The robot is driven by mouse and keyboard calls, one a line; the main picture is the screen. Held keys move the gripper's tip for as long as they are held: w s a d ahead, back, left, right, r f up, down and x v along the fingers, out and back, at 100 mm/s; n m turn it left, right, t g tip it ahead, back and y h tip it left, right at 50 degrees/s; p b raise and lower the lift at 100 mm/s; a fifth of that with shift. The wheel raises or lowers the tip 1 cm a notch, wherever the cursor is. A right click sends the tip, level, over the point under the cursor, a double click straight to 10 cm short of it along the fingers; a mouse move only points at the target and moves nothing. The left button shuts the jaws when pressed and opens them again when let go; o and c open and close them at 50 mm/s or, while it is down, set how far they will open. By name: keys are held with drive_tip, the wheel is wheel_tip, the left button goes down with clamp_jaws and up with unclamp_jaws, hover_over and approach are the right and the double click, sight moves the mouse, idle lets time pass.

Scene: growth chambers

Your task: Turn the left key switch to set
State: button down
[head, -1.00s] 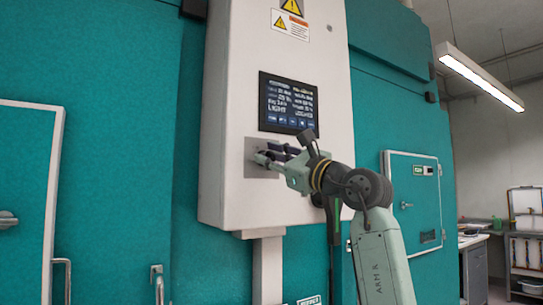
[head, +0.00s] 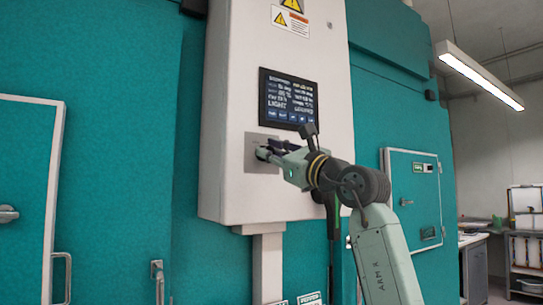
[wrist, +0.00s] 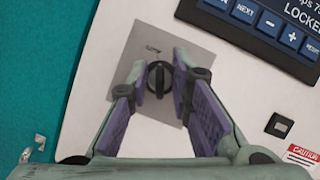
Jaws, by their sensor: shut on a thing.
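The left key switch (wrist: 160,76) is a black round knob with a raised grip bar, on a grey plate (wrist: 185,42) on the white control cabinet (head: 225,190). In the wrist view its grip bar runs nearly up and down in the picture. In the head view my gripper (head: 264,153) reaches the plate below the screen and hides the switch. Small marks above the knob are too blurred to read.
A dark screen (head: 287,99) sits just above the plate; in the wrist view it shows "LOCKED" and a row of buttons. A small black square fitting (wrist: 279,125) and a caution label (wrist: 302,157) lie to the right. Teal chamber walls (head: 120,150) flank the cabinet.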

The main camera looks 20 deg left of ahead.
drive_tip(key=m+t+b, duration=0.1)
drive_tip(key=m+b, duration=0.1)
drive_tip(key=m+t+h+b, duration=0.1)
drive_tip(key=m+b, duration=0.1)
drive_tip(key=m, duration=0.1)
drive_tip(key=m+t+h+b, duration=0.1)
drive_tip(key=m+b, duration=0.1)
drive_tip(key=shift+s+f+m+t, duration=0.1)
drive_tip(key=shift+f+m+t, duration=0.2)
drive_tip(key=shift+f+m, duration=0.1)
drive_tip(key=m+h+b, duration=0.1)
drive_tip(key=m, duration=0.1)
drive_tip(key=m+t+h+b, duration=0.1)
drive_tip(key=m+b, duration=0.1)
drive_tip(key=shift+r+m+t+b, duration=0.2)
drive_tip(key=shift+m+t+b, duration=0.1)
drive_tip(key=shift+r+m+t+h+b, duration=0.1)
drive_tip(key=shift+m+t+h+b, duration=0.2)
drive_tip(key=shift+m+h+b, duration=0.7)
drive_tip(key=shift+r+m+y, duration=0.1)
drive_tip(key=shift+m+y, duration=0.2)
drive_tip(key=shift+m, duration=0.3)
drive_tip(key=c, duration=1.8)
unclamp_jaws()
drive_tip(key=v, duration=1.2)
